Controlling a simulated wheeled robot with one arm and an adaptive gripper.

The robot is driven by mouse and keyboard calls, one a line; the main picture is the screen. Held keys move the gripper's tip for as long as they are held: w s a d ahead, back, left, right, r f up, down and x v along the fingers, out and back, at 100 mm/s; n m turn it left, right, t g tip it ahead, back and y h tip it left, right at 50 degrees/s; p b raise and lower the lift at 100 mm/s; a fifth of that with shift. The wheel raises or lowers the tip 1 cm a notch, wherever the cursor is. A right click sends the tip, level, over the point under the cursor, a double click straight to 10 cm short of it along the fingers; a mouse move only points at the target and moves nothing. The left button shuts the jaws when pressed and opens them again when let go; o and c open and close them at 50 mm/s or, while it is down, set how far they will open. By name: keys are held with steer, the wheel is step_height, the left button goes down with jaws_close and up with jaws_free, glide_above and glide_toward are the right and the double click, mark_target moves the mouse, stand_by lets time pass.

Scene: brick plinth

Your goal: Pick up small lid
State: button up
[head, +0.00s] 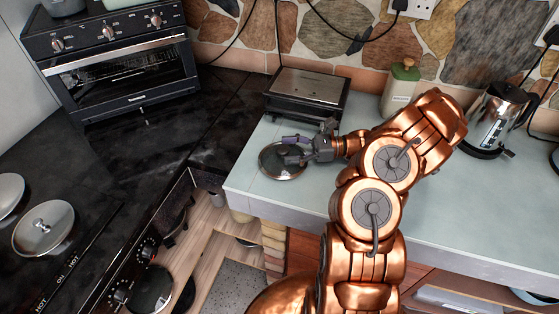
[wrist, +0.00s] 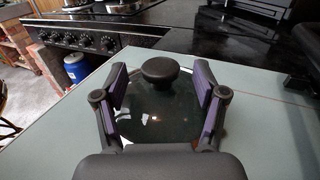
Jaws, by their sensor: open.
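In the wrist view the lid (wrist: 155,113) has a black knob (wrist: 160,70) on top. My gripper (head: 291,149) is over the lid, reaching in from the right. In the wrist view my gripper (wrist: 160,85) is open, with one purple-padded finger on each side of the lid. The knob stands between and just beyond the fingertips, and neither finger touches it. Part of the lid's near side is hidden by my gripper.
A toaster-like metal box (head: 306,91) stands just behind the lid. A green-and-white jar (head: 402,84) and a steel kettle (head: 492,116) stand farther right. The counter (head: 465,215) has free room at right. A toaster oven (head: 117,62) and metal pot lids (head: 43,228) are at left.

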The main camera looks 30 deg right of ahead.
jaws_close()
stand_by(0.6)
steer(key=shift+r, duration=0.1)
